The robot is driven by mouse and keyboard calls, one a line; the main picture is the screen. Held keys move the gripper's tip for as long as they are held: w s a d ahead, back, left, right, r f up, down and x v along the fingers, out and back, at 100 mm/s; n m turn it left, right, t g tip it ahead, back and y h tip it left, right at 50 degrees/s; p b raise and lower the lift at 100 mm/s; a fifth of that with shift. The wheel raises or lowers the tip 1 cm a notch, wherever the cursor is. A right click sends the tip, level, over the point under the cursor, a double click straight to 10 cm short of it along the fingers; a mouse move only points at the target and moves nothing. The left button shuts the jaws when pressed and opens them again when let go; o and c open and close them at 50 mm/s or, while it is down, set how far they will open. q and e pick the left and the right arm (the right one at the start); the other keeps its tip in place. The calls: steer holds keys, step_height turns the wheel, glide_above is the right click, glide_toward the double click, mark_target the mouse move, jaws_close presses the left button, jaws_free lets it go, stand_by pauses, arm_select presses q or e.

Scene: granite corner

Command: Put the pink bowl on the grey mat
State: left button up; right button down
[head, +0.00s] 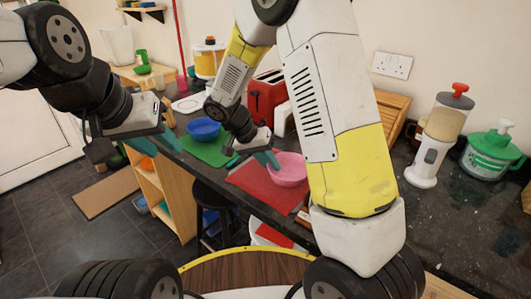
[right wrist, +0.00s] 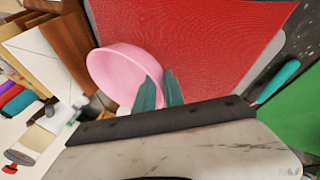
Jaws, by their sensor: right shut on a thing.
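The pink bowl (head: 288,170) is at the red mat (head: 250,184) on the dark counter; I cannot tell whether it rests on the mat or hangs just above it. My right gripper (head: 268,158) is shut on the bowl's rim. In the right wrist view the teal fingers (right wrist: 159,92) pinch the near rim of the pink bowl (right wrist: 112,75), with the red mat (right wrist: 200,45) behind. My left gripper (head: 157,143) is open and empty, left of the counter above the floor. I cannot clearly make out a grey mat.
A blue bowl (head: 204,129) is on a green mat (head: 215,154) left of the red mat. A red toaster-like appliance (head: 264,98) stands behind. A dispenser (head: 440,135) and a green-lidded jar (head: 490,153) stand at the right. A black stool (head: 212,205) is below the counter.

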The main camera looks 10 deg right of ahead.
steer(key=shift+f, duration=0.15)
steer(key=shift+f, duration=0.5)
steer(key=c, duration=1.4)
jaws_free()
steer(key=shift+a, duration=0.1)
